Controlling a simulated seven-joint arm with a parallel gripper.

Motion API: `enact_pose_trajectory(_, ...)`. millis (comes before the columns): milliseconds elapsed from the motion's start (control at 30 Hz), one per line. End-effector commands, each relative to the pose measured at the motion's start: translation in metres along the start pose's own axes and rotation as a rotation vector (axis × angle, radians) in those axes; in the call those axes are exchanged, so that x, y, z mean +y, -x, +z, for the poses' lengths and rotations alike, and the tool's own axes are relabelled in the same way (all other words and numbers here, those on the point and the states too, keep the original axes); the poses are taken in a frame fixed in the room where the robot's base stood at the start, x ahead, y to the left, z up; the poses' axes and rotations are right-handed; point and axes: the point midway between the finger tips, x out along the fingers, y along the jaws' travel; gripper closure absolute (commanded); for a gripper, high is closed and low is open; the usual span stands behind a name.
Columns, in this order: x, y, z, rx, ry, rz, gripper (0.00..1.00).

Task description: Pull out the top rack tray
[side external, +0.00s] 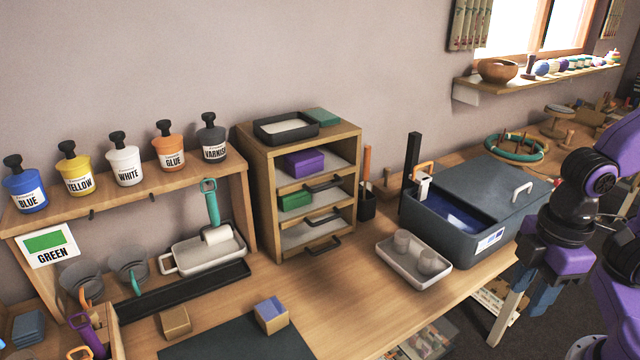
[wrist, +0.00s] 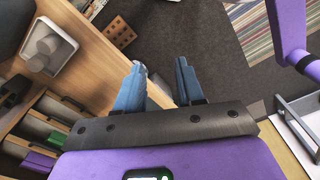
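The wooden rack (side external: 258,190) stands against the wall with three pale trays, each with a dark handle. The top rack tray (side external: 336,163) holds a purple box (side external: 304,162), and its handle (side external: 323,185) is at the front; it looks pushed in. The middle tray holds a green box (side external: 295,200). My gripper (side external: 538,300) is far right of the rack, past the table edge, fingers pointing down. In the wrist view my blue fingers (wrist: 160,75) are apart with nothing between them. The rack shows at lower left there, partly cut off, with the purple box (wrist: 38,161).
A grey bin (side external: 455,235) with a half-covering lid and a pale tray with two cups (side external: 413,262) stand between my gripper and the rack. A black tray (side external: 286,128) sits on the rack. Table before the rack is mostly clear, with a small box (side external: 271,315) nearer the front.

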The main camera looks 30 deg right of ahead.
Motion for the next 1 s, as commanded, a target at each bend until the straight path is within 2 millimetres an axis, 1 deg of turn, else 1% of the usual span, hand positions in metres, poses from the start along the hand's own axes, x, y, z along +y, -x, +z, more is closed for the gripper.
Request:
enact_pose_trajectory(67,0.0,-0.001,-0.002,0.007,-0.012,-0.003,0.69)
enact_pose_trajectory(167,-0.001,-0.004,-0.015,0.043,-0.08,-0.02,0.69)
enact_pose_trajectory(267,0.0,-0.011,-0.043,0.124,-0.224,-0.055,0.69)
enact_pose_trajectory(333,0.003,-0.017,-0.069,0.2,-0.368,-0.088,0.69)
enact_pose_trajectory(400,0.01,-0.022,-0.096,0.282,-0.523,-0.122,0.69)
enact_pose_trajectory(467,0.019,-0.026,-0.117,0.351,-0.658,-0.15,0.69)
enact_pose_trajectory(500,0.026,-0.028,-0.131,0.399,-0.747,-0.168,0.69)
enact_pose_trajectory(567,0.04,-0.031,-0.15,0.47,-0.883,-0.193,0.69)
enact_pose_trajectory(600,0.049,-0.033,-0.161,0.519,-0.972,-0.209,0.69)
enact_pose_trajectory(667,0.066,-0.036,-0.177,0.595,-1.107,-0.232,0.69)
enact_pose_trajectory(700,0.079,-0.038,-0.186,0.648,-1.193,-0.245,0.69)
enact_pose_trajectory(767,0.098,-0.04,-0.197,0.729,-1.324,-0.265,0.69)
enact_pose_trajectory(833,0.123,-0.043,-0.207,0.829,-1.469,-0.285,0.69)
enact_pose_trajectory(933,0.161,-0.046,-0.214,0.985,-1.664,-0.31,0.69)
enact_pose_trajectory(1000,0.188,-0.047,-0.214,1.104,-1.789,-0.323,0.69)
